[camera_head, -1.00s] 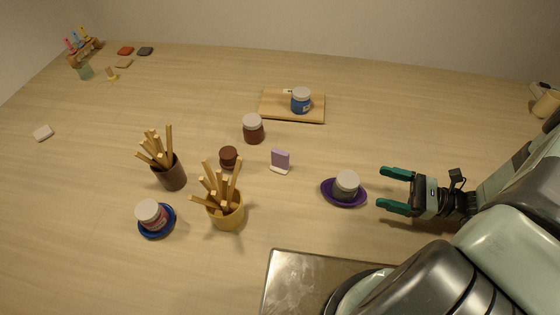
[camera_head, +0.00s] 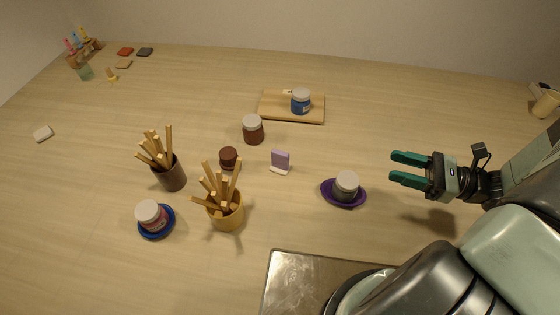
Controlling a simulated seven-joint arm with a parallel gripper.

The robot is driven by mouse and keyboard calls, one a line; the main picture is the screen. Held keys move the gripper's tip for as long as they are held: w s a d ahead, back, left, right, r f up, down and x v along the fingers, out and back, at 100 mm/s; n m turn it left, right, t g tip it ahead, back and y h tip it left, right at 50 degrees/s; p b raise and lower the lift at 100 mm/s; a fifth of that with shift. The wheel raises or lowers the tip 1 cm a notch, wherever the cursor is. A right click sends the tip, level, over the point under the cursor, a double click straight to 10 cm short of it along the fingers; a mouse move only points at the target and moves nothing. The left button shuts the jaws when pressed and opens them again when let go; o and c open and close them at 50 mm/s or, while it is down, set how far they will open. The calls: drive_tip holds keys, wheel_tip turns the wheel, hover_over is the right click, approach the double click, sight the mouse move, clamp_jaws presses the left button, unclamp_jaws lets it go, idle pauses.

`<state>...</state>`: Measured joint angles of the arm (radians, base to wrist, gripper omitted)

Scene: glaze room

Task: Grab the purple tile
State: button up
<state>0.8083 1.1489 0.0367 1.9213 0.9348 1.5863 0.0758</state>
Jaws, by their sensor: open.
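The purple tile (camera_head: 281,159) is a small light-purple piece standing upright in a white base (camera_head: 278,171) near the middle of the table. My gripper (camera_head: 400,169) has green fingers and is at the right, raised above the table. It is open and empty, its fingers pointing left toward the tile's side of the table. It is well apart from the tile. A purple dish (camera_head: 328,190) with a grey-lidded jar (camera_head: 346,187) stands on the table between them, a little nearer the front.
Left of the tile are a brown jar (camera_head: 253,130), a small dark red pot (camera_head: 228,157), and stick-filled cups, one yellow (camera_head: 227,217) and one dark (camera_head: 172,177). Behind it, a wooden board (camera_head: 275,106) holds a blue jar (camera_head: 300,101). The table just right of the tile is clear.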

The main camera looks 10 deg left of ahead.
drive_tip(key=s+a+f+n+g+h, duration=0.2)
drive_tip(key=s+n+g+h, duration=0.35)
drive_tip(key=s+g, duration=0.2)
drive_tip(key=w+d+f+n+g+h, duration=0.25)
drive_tip(key=d+f+n+h, duration=0.4)
drive_tip(key=h, duration=0.65)
drive_tip(key=w+d+r+n+t+h, duration=0.25)
drive_tip(key=w+n+t, duration=0.3)
drive_tip(key=w, duration=0.35)
drive_tip(key=w+a+r+n+t, duration=0.35)
drive_tip(key=w+a+n, duration=0.25)
drive_tip(key=w+a, duration=0.2)
drive_tip(key=n+y, duration=0.8)
drive_tip(key=n, duration=0.3)
approach(281, 153)
drive_tip(key=shift+n+g+h, duration=0.3)
drive_tip(key=shift+n+g, duration=0.05)
drive_tip(key=shift+g, duration=0.05)
drive_tip(key=shift+w+a+x, duration=0.1)
drive_tip(key=shift+w+x, duration=0.1)
drive_tip(key=shift+x, duration=3)
drive_tip(key=shift+w+a+x, duration=0.15)
drive_tip(key=shift+x, duration=3.05)
drive_tip(key=shift+r, duration=0.15)
